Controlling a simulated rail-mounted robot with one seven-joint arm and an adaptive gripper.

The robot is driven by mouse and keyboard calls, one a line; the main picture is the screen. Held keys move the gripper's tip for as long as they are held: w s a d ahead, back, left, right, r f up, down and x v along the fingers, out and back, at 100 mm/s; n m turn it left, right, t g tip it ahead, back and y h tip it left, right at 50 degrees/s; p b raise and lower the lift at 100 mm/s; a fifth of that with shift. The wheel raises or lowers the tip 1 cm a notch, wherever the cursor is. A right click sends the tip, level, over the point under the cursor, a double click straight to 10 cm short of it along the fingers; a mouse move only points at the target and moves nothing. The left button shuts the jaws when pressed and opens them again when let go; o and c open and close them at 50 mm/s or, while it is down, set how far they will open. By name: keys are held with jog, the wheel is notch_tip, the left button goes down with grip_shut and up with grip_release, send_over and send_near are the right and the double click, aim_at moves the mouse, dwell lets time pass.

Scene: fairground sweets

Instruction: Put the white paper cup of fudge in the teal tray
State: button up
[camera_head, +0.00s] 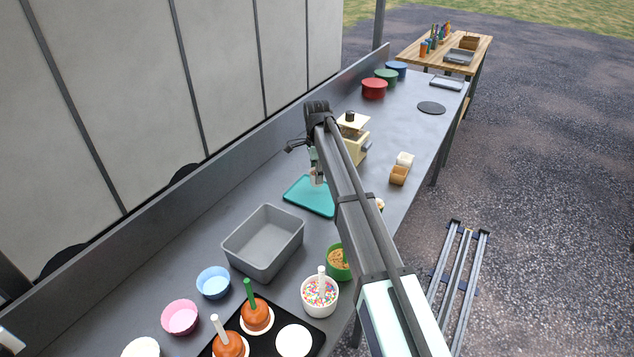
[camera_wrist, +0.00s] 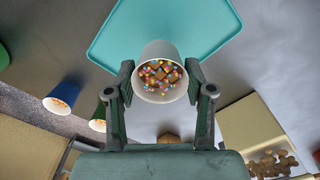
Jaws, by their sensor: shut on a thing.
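The white paper cup (camera_wrist: 160,55) holds brown fudge pieces with coloured sprinkles. My gripper (camera_wrist: 160,88) is shut on it, one finger on each side. In the head view the cup (camera_head: 316,179) shows small and partly hidden by my gripper (camera_head: 314,165), at the back right part of the teal tray (camera_head: 304,197). In the wrist view the teal tray (camera_wrist: 110,38) lies behind the cup, and the cup overlaps its edge in the picture. I cannot tell how high the cup is above the tray.
A grey bin (camera_head: 262,242) stands in front of the tray. A cream scale (camera_head: 354,140) stands behind it to the right. A blue cup (camera_wrist: 63,95) stands left in the wrist view. A sprinkle tub (camera_head: 319,296) and toffee apples (camera_head: 257,316) are nearer. The counter beyond the scale has free room.

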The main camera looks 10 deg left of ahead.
jog(key=shift+f+p, duration=0.6)
jog(key=shift+f, duration=2.1)
jog(key=shift+f, duration=0.15)
jog(key=o, duration=1.1)
jog(key=shift+o, duration=0.2)
notch_tip(320, 180, up, 12)
jog(key=b, duration=0.3)
